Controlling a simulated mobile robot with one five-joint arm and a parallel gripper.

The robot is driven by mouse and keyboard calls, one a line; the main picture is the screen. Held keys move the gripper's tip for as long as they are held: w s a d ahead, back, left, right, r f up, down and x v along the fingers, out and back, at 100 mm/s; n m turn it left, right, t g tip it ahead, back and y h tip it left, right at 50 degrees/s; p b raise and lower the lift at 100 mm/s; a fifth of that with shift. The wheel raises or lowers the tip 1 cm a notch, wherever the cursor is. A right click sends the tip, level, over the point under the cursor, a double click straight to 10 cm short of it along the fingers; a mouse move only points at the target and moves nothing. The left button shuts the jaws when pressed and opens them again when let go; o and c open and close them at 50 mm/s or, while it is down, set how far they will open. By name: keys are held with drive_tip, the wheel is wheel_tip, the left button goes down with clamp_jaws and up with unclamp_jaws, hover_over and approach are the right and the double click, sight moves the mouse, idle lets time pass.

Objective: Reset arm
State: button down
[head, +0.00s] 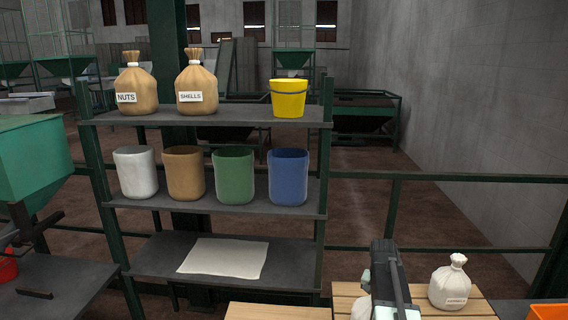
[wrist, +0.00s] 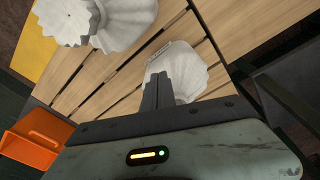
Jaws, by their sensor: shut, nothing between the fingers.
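My gripper (wrist: 157,82) is shut and empty, its fingers held together in the wrist view. A white sack (wrist: 182,68) lies directly behind the fingertips there; I cannot tell whether they touch it. More white sack shapes (wrist: 120,22) show at the upper left of the wrist view. In the head view my arm reaches down over the wooden slatted surface at the lower right, and its fingertips are hidden. A tied white sack (head: 450,286) with a label stands to the right of my arm. Another white sack (head: 361,308) is mostly hidden behind my arm.
A shelf rack (head: 232,116) holds NUTS (head: 138,88) and SHELLS (head: 196,87) sacks, a yellow bucket (head: 288,98) and several coloured bins. A pale sheet (head: 225,258) lies on its lowest shelf. An orange container (wrist: 36,138) is near the slatted surface (wrist: 120,75). Green railings stand behind.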

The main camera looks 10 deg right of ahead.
drive_tip(key=s+a+n, duration=0.3)
drive_tip(key=a+n, duration=0.1)
drive_tip(key=a, duration=0.9)
drive_tip(key=s+a+r+n+y, duration=0.1)
drive_tip(key=s+a+n, duration=0.3)
drive_tip(key=a, duration=1)
drive_tip(key=shift+a+g+p, duration=0.2)
drive_tip(key=shift+g+p, duration=0.1)
drive_tip(key=shift+p, duration=0.15)
